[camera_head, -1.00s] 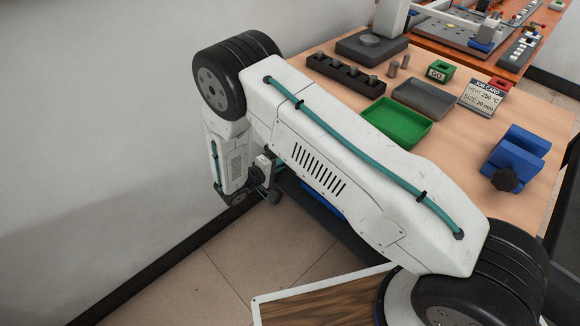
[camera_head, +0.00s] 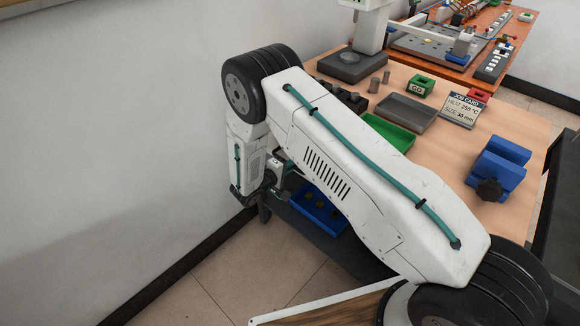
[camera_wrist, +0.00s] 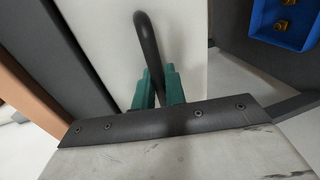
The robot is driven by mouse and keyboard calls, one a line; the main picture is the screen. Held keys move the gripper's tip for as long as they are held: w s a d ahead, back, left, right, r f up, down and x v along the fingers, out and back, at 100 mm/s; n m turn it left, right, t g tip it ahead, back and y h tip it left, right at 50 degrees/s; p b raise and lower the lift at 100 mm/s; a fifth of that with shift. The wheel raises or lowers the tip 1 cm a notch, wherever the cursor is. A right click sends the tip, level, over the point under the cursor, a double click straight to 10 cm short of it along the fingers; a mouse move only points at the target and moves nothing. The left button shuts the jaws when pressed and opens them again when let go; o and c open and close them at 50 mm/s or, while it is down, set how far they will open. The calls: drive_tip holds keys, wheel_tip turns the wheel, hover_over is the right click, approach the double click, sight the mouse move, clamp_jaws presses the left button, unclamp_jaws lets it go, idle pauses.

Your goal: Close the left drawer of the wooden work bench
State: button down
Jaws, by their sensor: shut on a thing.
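The wooden work bench (camera_head: 465,136) stands at the right in the head view, and my arm covers its near left edge. In the wrist view, a dark curved handle (camera_wrist: 147,40) stands out from a white panel (camera_wrist: 95,35), which looks like the drawer front. My gripper (camera_wrist: 158,80) has teal fingers shut on the lower part of this handle. In the head view the gripper is low beside the bench's left end, small and partly hidden by my arm. How far the drawer stands out cannot be told.
On the bench top are a green tray (camera_head: 390,131), a grey tray (camera_head: 408,112), a job card (camera_head: 463,109) and a blue clamp-like block (camera_head: 499,166). A blue bin (camera_head: 320,207) with brass-coloured pieces is below. A wall (camera_head: 110,130) is close at left.

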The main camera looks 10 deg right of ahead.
drive_tip(key=shift+w+d, duration=0.1)
drive_tip(key=shift+d, duration=0.1)
drive_tip(key=c, duration=1.6)
unclamp_jaws()
drive_tip(key=shift+d, duration=0.1)
drive_tip(key=shift+o, duration=0.2)
drive_tip(key=v, duration=0.8)
drive_tip(key=shift+f, duration=0.1)
